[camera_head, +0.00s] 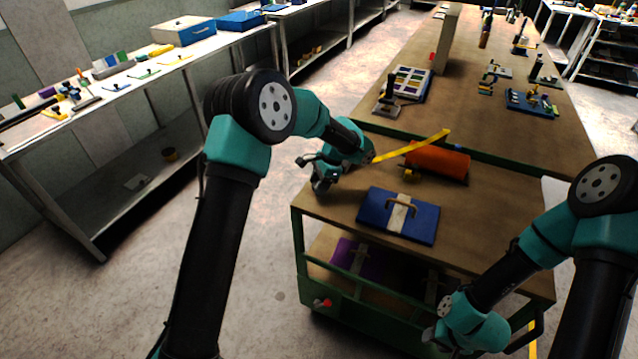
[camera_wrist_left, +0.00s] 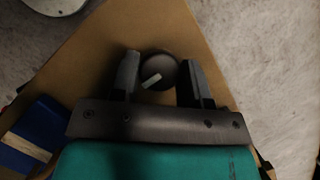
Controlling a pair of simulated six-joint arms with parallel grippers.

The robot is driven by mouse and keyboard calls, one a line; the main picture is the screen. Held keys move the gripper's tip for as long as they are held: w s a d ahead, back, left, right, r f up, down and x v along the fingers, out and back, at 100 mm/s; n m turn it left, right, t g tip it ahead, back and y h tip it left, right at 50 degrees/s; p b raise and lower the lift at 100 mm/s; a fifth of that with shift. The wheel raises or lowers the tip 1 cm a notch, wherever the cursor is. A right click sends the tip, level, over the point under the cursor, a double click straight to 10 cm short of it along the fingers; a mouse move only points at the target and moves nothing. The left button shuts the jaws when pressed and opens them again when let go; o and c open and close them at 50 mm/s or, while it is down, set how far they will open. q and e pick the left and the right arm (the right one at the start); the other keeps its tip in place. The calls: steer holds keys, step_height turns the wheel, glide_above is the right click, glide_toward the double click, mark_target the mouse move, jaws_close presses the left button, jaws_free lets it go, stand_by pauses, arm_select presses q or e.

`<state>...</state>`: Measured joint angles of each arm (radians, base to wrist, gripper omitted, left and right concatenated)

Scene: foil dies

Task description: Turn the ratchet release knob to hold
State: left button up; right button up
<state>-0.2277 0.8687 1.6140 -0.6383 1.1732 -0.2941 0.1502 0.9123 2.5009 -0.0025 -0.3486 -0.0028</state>
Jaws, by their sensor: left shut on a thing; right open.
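In the left wrist view, a dark round knob (camera_wrist_left: 158,68) with a pale raised pointer sits at a corner of the wooden top. The pointer slants up to the right in that view. My left gripper (camera_wrist_left: 163,78) is shut on the knob, with one finger at each side. In the head view, my left gripper (camera_head: 322,180) is at the left edge of the cart top, and the arm and gripper hide the knob. My right gripper (camera_head: 436,337) is low at the bottom, open and away from the cart top, its fingers hard to make out.
A blue board with a handle (camera_head: 417,223) lies on the cart top (camera_head: 480,245). An orange cylinder (camera_head: 437,160) and a slanted yellow bar (camera_head: 418,145) are behind it. A long workbench (camera_head: 480,110) with several tools stands beyond. Bare floor lies left of the cart.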

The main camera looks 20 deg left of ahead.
arm_select(q)
steer(key=shift+n, duration=0.5)
steer(key=n+g+h, duration=0.1)
steer(key=n, duration=0.2)
steer(key=shift+w+n, duration=0.1)
steer(key=shift+n, duration=0.2)
steer(key=n+h, duration=0.1)
steer(key=n, duration=0.1)
steer(key=n+h, duration=0.1)
steer(key=n, duration=0.1)
steer(key=shift+a+n+g, duration=0.15)
steer(key=shift+n+g, duration=0.15)
steer(key=shift+g, duration=0.1)
steer(key=n+h, duration=0.1)
steer(key=n, duration=0.3)
steer(key=shift+h, duration=0.4)
steer(key=n+h, duration=0.1)
steer(key=n, duration=0.3)
steer(key=shift+a+n+t, duration=0.1)
steer(key=shift+n+t, duration=0.3)
steer(key=shift+h, duration=0.3)
steer(key=o, duration=0.9)
steer(key=shift+r, duration=0.1)
